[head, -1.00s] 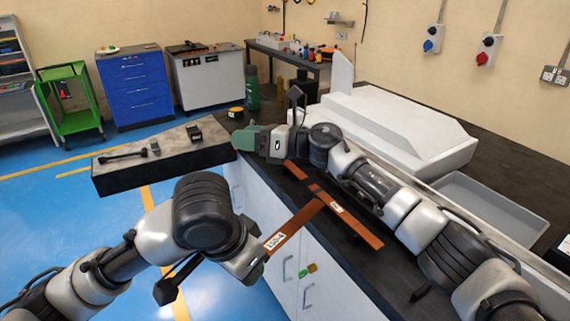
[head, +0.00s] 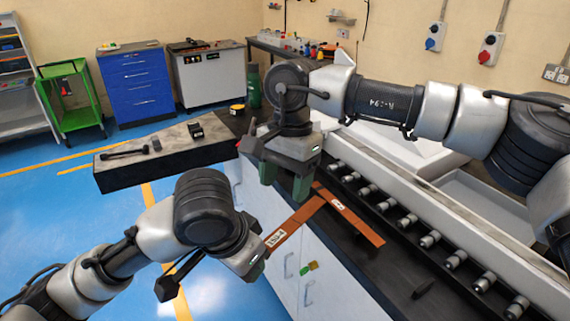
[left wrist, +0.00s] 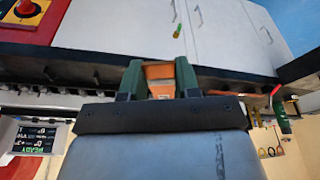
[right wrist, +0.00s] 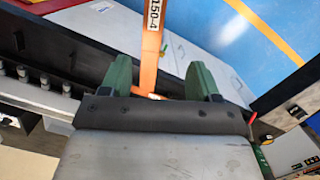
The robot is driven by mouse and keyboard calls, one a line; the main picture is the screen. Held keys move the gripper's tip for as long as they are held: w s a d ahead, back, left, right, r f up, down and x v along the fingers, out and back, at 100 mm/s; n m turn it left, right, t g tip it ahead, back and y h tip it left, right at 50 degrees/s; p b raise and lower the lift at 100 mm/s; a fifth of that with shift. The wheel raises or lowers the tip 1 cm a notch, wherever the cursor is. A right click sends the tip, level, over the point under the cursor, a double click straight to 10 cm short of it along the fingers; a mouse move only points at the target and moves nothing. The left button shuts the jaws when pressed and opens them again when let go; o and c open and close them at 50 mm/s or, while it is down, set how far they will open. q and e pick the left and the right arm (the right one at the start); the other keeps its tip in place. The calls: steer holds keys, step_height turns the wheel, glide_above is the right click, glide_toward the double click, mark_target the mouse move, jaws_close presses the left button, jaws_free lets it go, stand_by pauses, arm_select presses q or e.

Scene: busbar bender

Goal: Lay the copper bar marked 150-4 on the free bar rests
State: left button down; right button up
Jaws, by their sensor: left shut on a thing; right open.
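The copper bar marked 150-4 (head: 290,226) slants up and right from my left gripper (head: 254,264), which is shut on its near end. Its far end reaches the counter edge beside another labelled copper bar (head: 358,223). The held bar also shows between the fingers in the left wrist view (left wrist: 159,72). My right gripper (head: 285,184) is open, pointing down near the bar's far part. In the right wrist view the marked bar (right wrist: 151,45) runs between the open fingers, not visibly gripped. I cannot clearly tell which counter parts are the free bar rests.
A row of grey cylindrical pegs (head: 408,220) runs along the machine on the dark counter (head: 385,265). A small black piece (head: 422,288) stands on the counter's front part. A low bench (head: 170,152) with dark tools is at left. Open blue floor lies in front.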

mark_target(279, 227)
steer(key=f, duration=0.5)
steer(key=s+f, duration=0.1)
steer(key=f, duration=0.2)
steer(key=shift+a+f, duration=0.3)
steer(key=shift+a, duration=0.1)
steer(key=shift+c, duration=0.4)
arm_select(q)
steer(key=shift+s+d, duration=0.1)
arm_select(e)
steer(key=c, duration=1)
arm_select(q)
steer(key=c, duration=1)
jaws_free()
arm_select(e)
steer(key=shift+a+r, duration=0.15)
jaws_close()
arm_select(q)
steer(key=shift+o, duration=1.4)
